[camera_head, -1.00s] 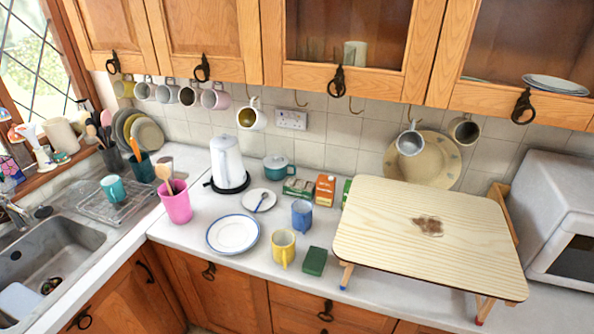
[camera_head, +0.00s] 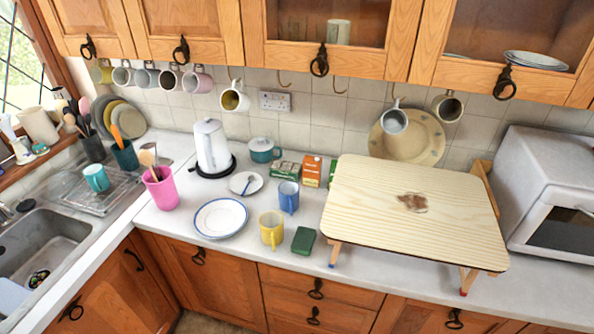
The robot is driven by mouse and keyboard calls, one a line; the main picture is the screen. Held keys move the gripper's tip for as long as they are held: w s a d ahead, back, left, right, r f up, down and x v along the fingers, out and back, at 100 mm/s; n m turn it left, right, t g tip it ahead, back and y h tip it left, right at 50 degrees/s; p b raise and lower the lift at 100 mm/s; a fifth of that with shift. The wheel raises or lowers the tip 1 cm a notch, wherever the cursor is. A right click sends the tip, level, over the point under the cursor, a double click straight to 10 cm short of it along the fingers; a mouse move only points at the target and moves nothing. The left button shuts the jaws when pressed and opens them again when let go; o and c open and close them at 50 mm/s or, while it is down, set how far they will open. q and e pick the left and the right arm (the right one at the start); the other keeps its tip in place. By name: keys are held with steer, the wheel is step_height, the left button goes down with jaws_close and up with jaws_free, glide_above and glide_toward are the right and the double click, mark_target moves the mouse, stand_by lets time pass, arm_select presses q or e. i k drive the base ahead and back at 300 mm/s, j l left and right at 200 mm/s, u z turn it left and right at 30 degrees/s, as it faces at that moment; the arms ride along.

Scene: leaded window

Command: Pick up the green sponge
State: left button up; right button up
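The green sponge (camera_head: 303,240) lies flat on the white counter near its front edge. It sits just right of a yellow mug (camera_head: 271,230) and left of the folding wooden table's front left leg. Nothing covers it. Neither of my grippers shows in the head view.
A small wooden table (camera_head: 413,213) with a brown stain (camera_head: 413,202) stands to the right of the sponge. A blue mug (camera_head: 288,197), a white plate (camera_head: 220,218) and a pink cup (camera_head: 161,188) stand to the left. A microwave (camera_head: 550,190) is at far right. Hanging mugs line the wall.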

mark_target(303, 240)
steer(key=i+j, duration=0.1)
steer(key=i, duration=0.4)
steer(key=i+z, duration=0.1)
steer(key=i, duration=0.4)
steer(key=i+j, duration=0.2)
steer(key=i, duration=0.35)
